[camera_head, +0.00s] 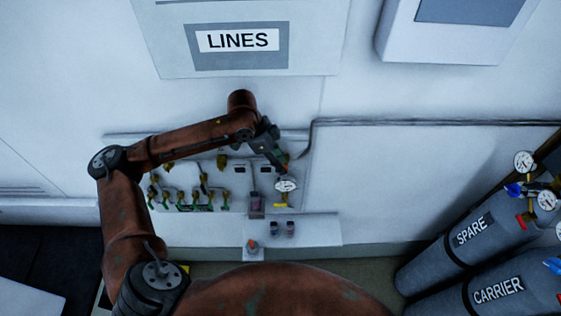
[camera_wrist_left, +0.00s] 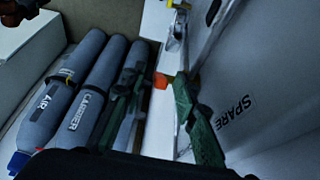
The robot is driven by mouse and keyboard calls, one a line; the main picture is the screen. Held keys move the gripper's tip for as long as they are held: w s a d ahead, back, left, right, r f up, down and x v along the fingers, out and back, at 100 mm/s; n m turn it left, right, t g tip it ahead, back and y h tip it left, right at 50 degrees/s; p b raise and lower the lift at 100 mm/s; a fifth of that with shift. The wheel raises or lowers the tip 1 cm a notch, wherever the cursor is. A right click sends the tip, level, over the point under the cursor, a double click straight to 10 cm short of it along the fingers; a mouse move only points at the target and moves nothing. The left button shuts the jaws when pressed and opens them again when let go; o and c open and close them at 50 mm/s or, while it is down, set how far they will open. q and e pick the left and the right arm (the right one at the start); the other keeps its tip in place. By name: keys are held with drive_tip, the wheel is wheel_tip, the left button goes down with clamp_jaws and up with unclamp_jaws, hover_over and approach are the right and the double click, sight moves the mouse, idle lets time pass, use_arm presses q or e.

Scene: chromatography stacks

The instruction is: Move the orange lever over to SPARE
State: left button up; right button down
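My left gripper (camera_head: 277,158) is in front of the wall panel in the head view, just above a round white gauge (camera_head: 286,186). In the left wrist view its two green fingers (camera_wrist_left: 160,85) stand apart, with a gap between them. A small orange piece, apparently the orange lever (camera_wrist_left: 161,80), shows in that gap. I cannot tell whether a finger touches it, and its far side is hidden. A SPARE label (camera_wrist_left: 233,113) is on the pale panel right of the fingers. My right gripper is not in view.
A row of small valves (camera_head: 190,200) lies left of the gauge, and a small box with an orange knob (camera_head: 252,244) sits below. Gas cylinders marked SPARE (camera_head: 470,235) and CARRIER (camera_head: 497,290) stand at the right. The wall between gauge and cylinders is clear.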

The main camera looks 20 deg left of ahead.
use_arm(q)
drive_tip(key=shift+s+r, duration=0.1)
drive_tip(key=shift+s, duration=0.15)
drive_tip(key=shift+c, duration=1.1)
drive_tip(key=shift+w+a, duration=0.1)
drive_tip(key=shift+w, duration=0.1)
drive_tip(key=c, duration=0.5)
clamp_jaws()
drive_tip(key=shift+s+a+h, duration=0.1)
drive_tip(key=shift+h, duration=0.4)
drive_tip(key=shift+t+h, duration=0.3)
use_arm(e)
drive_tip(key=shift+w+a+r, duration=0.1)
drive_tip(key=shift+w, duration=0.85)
use_arm(q)
drive_tip(key=o, duration=0.7)
unclamp_jaws()
